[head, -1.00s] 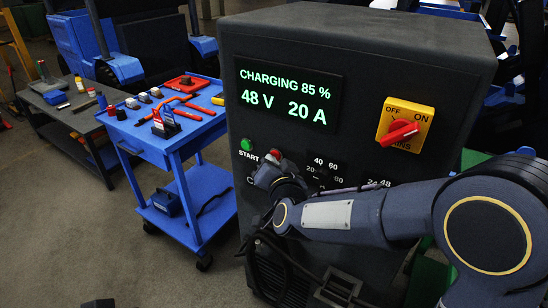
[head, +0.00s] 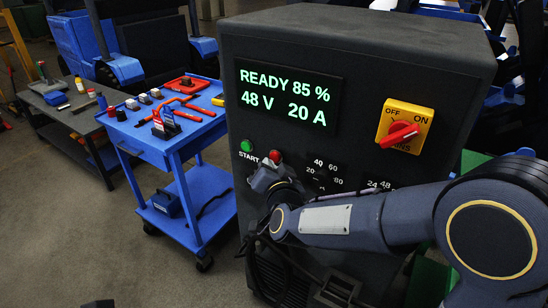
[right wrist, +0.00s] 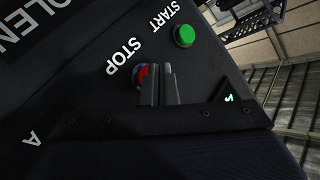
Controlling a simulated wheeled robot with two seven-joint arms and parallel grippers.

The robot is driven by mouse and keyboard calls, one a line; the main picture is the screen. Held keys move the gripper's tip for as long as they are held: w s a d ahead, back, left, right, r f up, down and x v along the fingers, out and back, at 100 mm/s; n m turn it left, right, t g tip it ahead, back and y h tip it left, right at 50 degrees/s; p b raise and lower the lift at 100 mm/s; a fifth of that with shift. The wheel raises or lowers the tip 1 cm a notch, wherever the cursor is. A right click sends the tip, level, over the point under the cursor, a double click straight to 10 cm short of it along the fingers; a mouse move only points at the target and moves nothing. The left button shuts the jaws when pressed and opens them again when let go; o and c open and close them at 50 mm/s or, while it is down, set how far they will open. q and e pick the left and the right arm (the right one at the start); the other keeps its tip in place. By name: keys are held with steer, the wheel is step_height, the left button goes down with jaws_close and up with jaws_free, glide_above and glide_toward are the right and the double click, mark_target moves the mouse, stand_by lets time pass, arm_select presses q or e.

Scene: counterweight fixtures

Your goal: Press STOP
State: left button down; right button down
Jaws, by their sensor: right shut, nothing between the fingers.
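The red STOP button (head: 275,156) is on the charger's dark front panel, right of the green START button (head: 246,146). My right gripper (head: 260,174) is shut and empty, just below and in front of the red button in the head view. In the right wrist view, the shut fingers (right wrist: 162,76) partly cover the red button (right wrist: 142,78), beside the STOP lettering. I cannot tell whether the fingertips touch it. The display (head: 288,97) reads READY 85 %, 48 V, 20 A.
A yellow rotary switch with a red handle (head: 402,128) is at the panel's upper right. Dial markings sit right of the gripper, partly hidden by my arm. A blue cart (head: 150,150) with tools stands left of the charger. A grey bench is farther left.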

steer(key=shift+s+a, duration=0.2)
steer(key=s+a, duration=0.1)
steer(key=s, duration=0.1)
steer(key=s+a+p, duration=0.1)
steer(key=s, duration=0.1)
steer(key=shift+a, duration=0.4)
stand_by(0.6)
steer(key=s+d+r+n+g+y+p, duration=0.25)
steer(key=s+d+r+g+p, duration=0.3)
steer(key=s+d, duration=0.5)
steer(key=s+d+f+g+p, duration=0.1)
steer(key=s+d+g, duration=0.1)
steer(key=s+d, duration=0.3)
steer(key=s+d+f+n+g+h+p, duration=0.1)
steer(key=s+d, duration=0.4)
steer(key=s, duration=0.7)
steer(key=shift+d+g+p, duration=0.2)
steer(key=shift+g+p, duration=0.55)
steer(key=shift+g, duration=0.2)
